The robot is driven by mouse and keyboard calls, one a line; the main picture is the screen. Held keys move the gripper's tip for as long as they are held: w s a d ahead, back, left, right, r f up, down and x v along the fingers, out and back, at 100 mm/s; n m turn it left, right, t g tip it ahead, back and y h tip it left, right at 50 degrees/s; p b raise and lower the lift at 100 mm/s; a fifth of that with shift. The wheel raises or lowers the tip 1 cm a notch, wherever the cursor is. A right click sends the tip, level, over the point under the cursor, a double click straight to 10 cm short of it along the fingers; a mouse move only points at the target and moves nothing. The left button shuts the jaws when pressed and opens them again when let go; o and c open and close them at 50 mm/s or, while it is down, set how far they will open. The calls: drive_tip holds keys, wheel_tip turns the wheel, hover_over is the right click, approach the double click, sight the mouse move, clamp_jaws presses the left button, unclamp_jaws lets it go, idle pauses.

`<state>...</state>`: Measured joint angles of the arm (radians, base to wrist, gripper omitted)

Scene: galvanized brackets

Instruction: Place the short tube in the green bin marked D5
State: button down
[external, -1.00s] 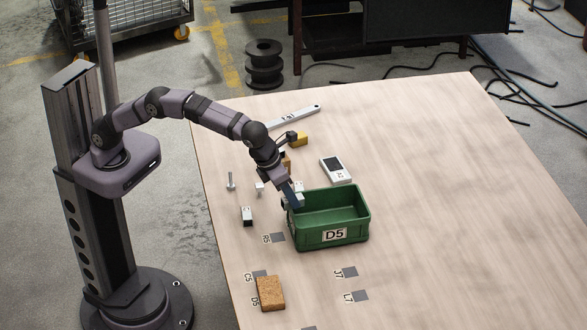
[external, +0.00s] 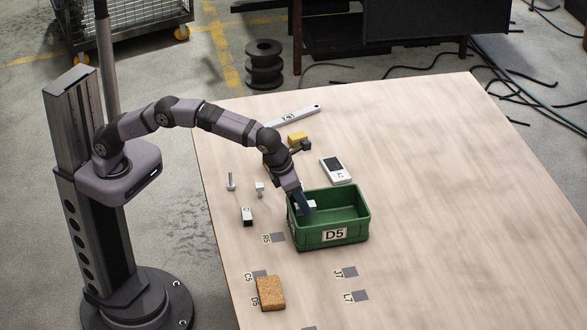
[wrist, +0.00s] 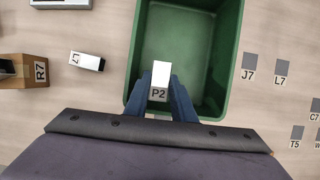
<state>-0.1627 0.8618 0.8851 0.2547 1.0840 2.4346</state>
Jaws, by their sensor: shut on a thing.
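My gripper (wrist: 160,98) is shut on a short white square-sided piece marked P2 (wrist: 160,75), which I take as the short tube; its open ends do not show. In the external view the piece (external: 308,205) is between the fingertips, at the left part of the green bin marked D5 (external: 350,235). In the wrist view the piece overlaps the inside of the bin (wrist: 232,60), near its side closest to my wrist. I cannot tell whether it touches the bin floor. The bin looks otherwise empty.
A white piece with a dark end (external: 247,216) lies left of the bin, with small metal parts nearby. A white device (external: 336,169) stands behind the bin. A brown block (external: 271,293) lies at the front. The table's right side is clear.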

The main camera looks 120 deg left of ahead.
sight(302, 213)
drive_tip(key=shift+f+b, duration=0.35)
drive_tip(key=shift+f, duration=1.8)
drive_tip(key=shift+f, duration=0.1)
drive_tip(key=c, duration=1.8)
unclamp_jaws()
drive_tip(key=shift+o, duration=0.2)
drive_tip(key=shift+d+r, duration=0.1)
drive_tip(key=shift+r, duration=0.45)
drive_tip(key=p+v, duration=0.1)
drive_tip(key=v, duration=1)
drive_tip(key=shift+s, duration=0.15)
